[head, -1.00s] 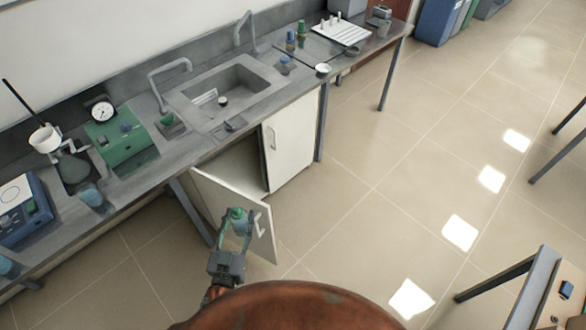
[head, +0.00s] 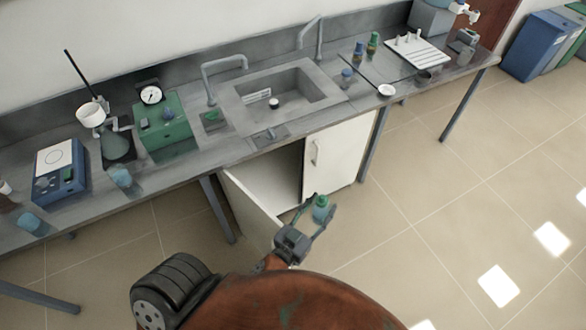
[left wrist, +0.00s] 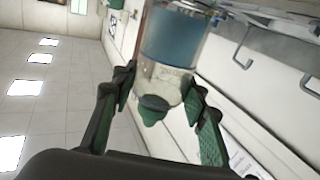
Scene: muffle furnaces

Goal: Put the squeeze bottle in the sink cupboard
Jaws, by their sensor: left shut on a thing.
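The squeeze bottle (head: 321,213) has a green cap and sits between the fingers of my left gripper (head: 319,208), which is shut on it. In the left wrist view the bottle (left wrist: 172,45) is see-through with blue in it, its green part towards the camera. The sink cupboard (head: 335,157) is below the sink; its right door is shut. Its left door (head: 250,210) stands open, and the dark inside shows partly. The gripper with the bottle is outside, in front of the opening, near the open door's free edge. My right gripper is not in view.
The bench (head: 200,165) runs above the cupboard, with the sink (head: 285,97), a green device (head: 162,128) and a blue-grey device (head: 60,170). Table legs (head: 217,210) stand beside the cupboard.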

